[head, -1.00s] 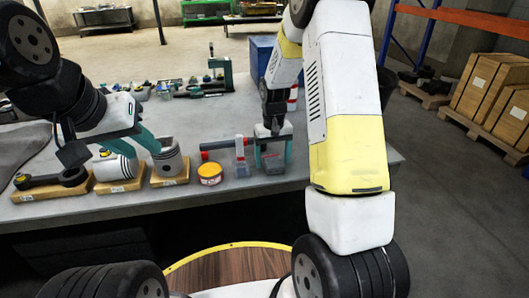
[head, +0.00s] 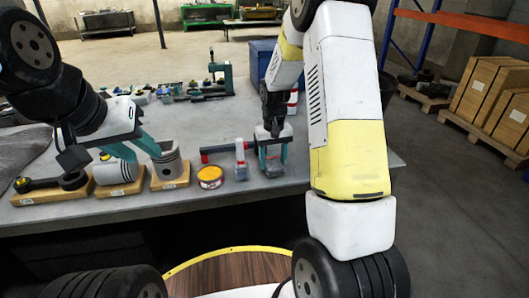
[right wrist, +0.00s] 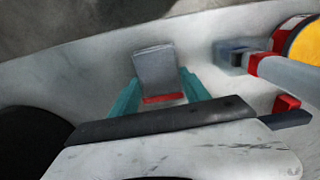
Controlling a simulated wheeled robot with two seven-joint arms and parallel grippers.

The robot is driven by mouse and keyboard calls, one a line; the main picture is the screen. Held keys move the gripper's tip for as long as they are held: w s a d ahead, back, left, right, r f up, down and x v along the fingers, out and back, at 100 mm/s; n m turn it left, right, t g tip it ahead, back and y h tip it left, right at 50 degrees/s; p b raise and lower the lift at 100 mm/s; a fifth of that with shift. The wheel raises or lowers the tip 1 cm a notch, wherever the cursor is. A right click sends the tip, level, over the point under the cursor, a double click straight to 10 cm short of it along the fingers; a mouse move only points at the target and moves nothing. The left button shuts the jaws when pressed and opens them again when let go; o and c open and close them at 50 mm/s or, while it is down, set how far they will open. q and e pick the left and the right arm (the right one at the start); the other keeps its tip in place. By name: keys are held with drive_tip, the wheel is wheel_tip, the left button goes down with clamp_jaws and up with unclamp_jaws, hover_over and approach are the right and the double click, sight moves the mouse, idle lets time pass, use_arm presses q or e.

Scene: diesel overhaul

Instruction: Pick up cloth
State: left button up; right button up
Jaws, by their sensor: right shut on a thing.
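A small grey piece (right wrist: 157,72) with a red band, which I take for the folded cloth, sits between the teal fingers of my right gripper (right wrist: 162,100) in the right wrist view. In the head view my right gripper (head: 273,172) points down near the table's front edge, shut on this grey piece (head: 271,162). I cannot tell whether it still touches the table. My left gripper (head: 128,152) hangs at the left over the pistons, its teal fingers apart. Nothing shows between them.
A red-ended dark tool (head: 222,148) and a small clear-grey piece (head: 241,165) stand just left of my right gripper. An orange tin (head: 210,177), a piston (head: 168,160) and a connecting rod (head: 50,181) line the table's (head: 225,125) front. Grey fabric-like material (head: 20,148) lies far left.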

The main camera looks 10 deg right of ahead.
sight(272, 163)
drive_tip(key=r, duration=0.1)
drive_tip(key=s+r, duration=0.1)
drive_tip(key=r, duration=0.1)
drive_tip(key=shift+a, duration=0.2)
drive_tip(key=s+a, duration=0.2)
drive_tip(key=s, duration=0.5)
drive_tip(key=s+a+r, duration=0.1)
drive_tip(key=s+a, duration=0.2)
drive_tip(key=s, duration=0.3)
drive_tip(key=shift+s+a, duration=0.35)
drive_tip(key=shift+s, duration=0.05)
drive_tip(key=shift+r, duration=0.1)
drive_tip(key=o, duration=0.6)
drive_tip(key=shift+c, duration=0.2)
drive_tip(key=c, duration=0.4)
